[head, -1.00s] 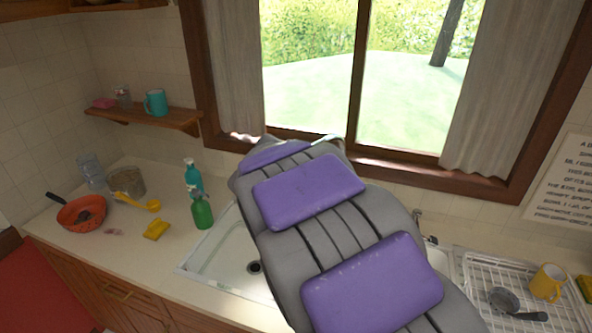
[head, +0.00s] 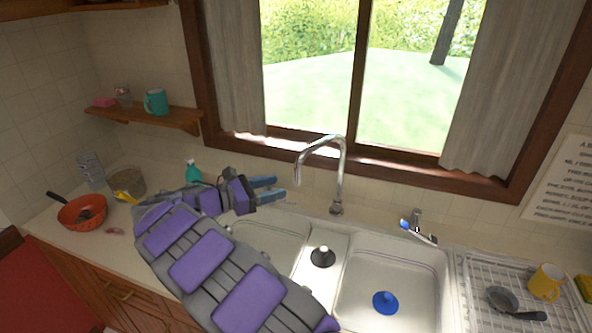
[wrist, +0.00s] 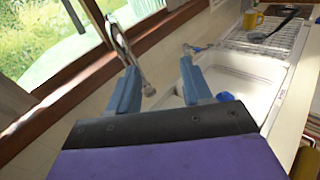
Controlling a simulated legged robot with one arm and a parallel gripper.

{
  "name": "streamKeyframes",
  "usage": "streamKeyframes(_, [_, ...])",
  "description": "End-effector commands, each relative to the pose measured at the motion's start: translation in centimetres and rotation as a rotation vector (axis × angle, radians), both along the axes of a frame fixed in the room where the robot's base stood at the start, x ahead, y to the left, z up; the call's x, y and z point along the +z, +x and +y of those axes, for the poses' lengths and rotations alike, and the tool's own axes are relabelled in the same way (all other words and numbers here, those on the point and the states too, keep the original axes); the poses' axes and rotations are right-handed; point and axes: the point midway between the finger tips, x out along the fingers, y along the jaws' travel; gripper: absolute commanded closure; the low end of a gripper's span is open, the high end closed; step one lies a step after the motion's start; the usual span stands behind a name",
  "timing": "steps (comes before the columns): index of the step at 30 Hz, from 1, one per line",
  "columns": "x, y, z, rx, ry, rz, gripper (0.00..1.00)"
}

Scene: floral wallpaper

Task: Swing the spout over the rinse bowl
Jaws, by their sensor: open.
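The chrome spout (head: 325,140) arches up from its base behind the sink, its free end hanging to the left in the head view. My gripper (head: 270,190) is left of the spout, apart from it, with blue fingers open and pointing right. In the wrist view the spout (wrist: 121,42) shows beyond the left finger, and the gap between the fingers (wrist: 160,68) is empty. The sink has a left basin (head: 262,232), a narrow middle part with a dark stopper (head: 322,256), and a right basin (head: 425,268). I cannot tell which one is the rinse bowl.
A blue plug-like item (head: 385,302) lies in the right basin. A small tap with a blue end (head: 418,228) stands behind that basin. A dish rack (head: 475,275) with a yellow mug (head: 547,281) is at right. A green bottle (head: 193,172) is behind my arm.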

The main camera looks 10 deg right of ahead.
Motion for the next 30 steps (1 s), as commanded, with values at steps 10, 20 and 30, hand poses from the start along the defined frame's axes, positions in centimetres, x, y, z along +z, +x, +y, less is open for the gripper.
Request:
streamKeyframes(10, [-1.9, 2.4, 6.8, 0.123, -0.124, 0.053, 0.51])
streamKeyframes(20, [-2.2, 3.5, 4.6, 0.128, -0.132, 0.059, 0.51])
streamKeyframes(30, [-2.1, 6.3, -1.5, 0.128, -0.129, 0.057, 0.51])
